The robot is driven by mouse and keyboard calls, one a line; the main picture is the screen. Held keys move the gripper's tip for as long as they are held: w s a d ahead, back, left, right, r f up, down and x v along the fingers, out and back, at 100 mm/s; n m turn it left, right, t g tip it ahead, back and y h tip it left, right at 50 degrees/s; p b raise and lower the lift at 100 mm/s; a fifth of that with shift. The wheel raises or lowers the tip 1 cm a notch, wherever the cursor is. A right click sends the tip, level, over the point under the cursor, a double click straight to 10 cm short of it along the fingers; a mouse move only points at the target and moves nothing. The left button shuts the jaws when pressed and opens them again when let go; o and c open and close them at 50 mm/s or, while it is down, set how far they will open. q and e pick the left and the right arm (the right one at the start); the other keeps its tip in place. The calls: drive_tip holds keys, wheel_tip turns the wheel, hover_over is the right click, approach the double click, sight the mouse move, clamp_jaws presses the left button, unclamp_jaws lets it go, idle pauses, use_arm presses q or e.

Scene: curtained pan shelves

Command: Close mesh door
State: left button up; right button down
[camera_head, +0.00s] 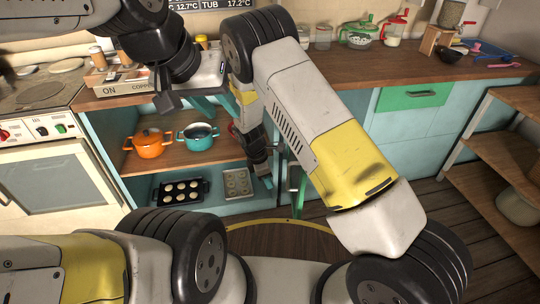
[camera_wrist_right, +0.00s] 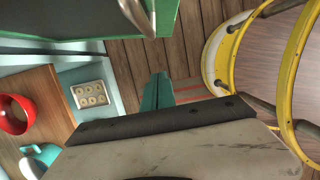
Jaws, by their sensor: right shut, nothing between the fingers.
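The open cabinet (camera_head: 102,125) shows its inner shelves in the head view. A narrow green upright (camera_head: 297,190), apparently the edge of the mesh door, stands at the cabinet's right side, partly hidden by my right arm. A green panel (camera_wrist_right: 80,18) fills the upper left of the right wrist view; I cannot tell if it is the same door. My right gripper (camera_head: 266,182) points down at the cabinet's right side, shut and empty; contact with the door cannot be told. My left gripper (camera_head: 165,101) hangs over the counter's front edge; its jaw opening is unclear.
An orange pot (camera_head: 149,143) and a teal pot (camera_head: 198,137) stand on the upper shelf. A dark muffin tray (camera_head: 180,190) and a lighter tray (camera_head: 237,184) lie below. A wooden rack (camera_head: 510,155) stands right. A yellow ring (camera_wrist_right: 222,50) is beside the right wrist.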

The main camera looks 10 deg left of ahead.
drive_tip(key=shift+w+d+f, duration=0.25)
drive_tip(key=shift+d+f, duration=0.2)
drive_tip(key=shift+d, duration=0.3)
drive_tip(key=shift+w+d+f, duration=0.3)
drive_tip(key=shift+d+f, duration=0.15)
drive_tip(key=shift+d, duration=0.25)
drive_tip(key=shift+w+d+f, duration=0.25)
drive_tip(key=shift+d+f, duration=0.2)
drive_tip(key=shift+d, duration=0.3)
drive_tip(key=shift+d, duration=0.1)
